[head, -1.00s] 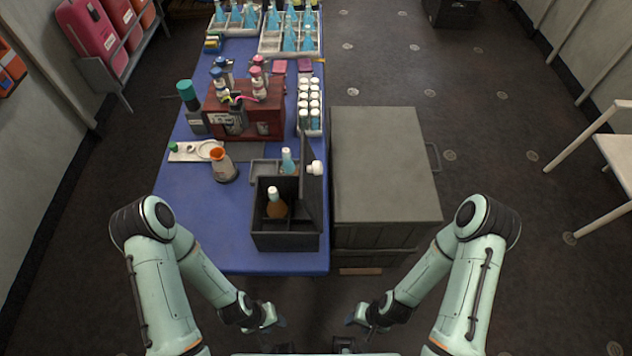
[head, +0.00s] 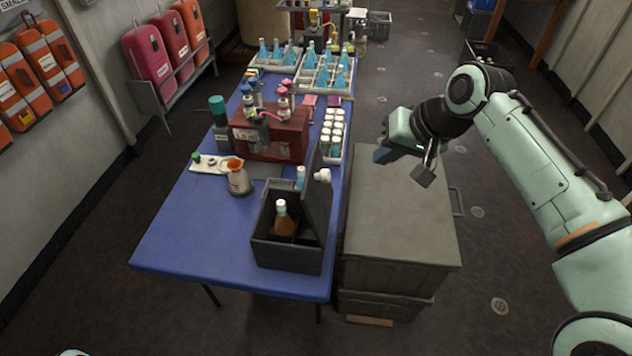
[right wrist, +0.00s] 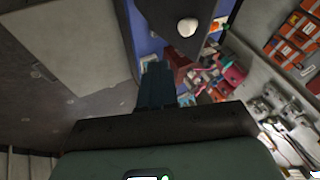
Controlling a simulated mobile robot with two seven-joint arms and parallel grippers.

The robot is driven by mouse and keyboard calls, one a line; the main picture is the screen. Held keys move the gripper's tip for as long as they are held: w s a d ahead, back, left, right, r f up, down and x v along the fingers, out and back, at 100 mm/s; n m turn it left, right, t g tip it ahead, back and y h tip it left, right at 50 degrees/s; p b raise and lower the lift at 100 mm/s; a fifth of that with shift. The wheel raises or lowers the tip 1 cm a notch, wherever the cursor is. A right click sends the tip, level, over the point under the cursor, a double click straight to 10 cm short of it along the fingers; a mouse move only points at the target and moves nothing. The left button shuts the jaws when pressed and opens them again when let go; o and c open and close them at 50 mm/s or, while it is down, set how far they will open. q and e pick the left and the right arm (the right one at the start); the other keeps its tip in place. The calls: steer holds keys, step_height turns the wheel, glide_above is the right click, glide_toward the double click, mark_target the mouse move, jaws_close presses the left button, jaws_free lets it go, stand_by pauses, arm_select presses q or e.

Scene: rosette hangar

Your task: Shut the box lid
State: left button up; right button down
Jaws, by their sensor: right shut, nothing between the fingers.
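A dark grey box (head: 287,256) stands near the front right edge of the blue table. Its lid (head: 319,205) is open and stands roughly upright along the box's right side, with a white knob (head: 323,175) facing right. A brown bottle with a white cap (head: 284,219) is inside the box. My right gripper (head: 382,156) is shut and empty, above the grey crate, to the right of the lid and apart from it. In the right wrist view, the lid (right wrist: 165,42) and knob (right wrist: 186,27) show beyond the shut fingers (right wrist: 156,86). My left gripper is out of view.
The large grey crate (head: 400,225) stands right of the table. The blue table's front left (head: 195,245) is clear.

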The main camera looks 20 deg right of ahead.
steer(key=w+a+f+b, duration=0.1)
steer(key=w+a+f, duration=0.4)
steer(key=f, duration=0.3)
steer(key=shift+w+a+f+b, duration=0.2)
steer(key=shift+w+f+b, duration=0.15)
steer(key=shift+w, duration=0.5)
steer(key=shift+a+r, duration=0.1)
steer(key=shift+a, duration=0.05)
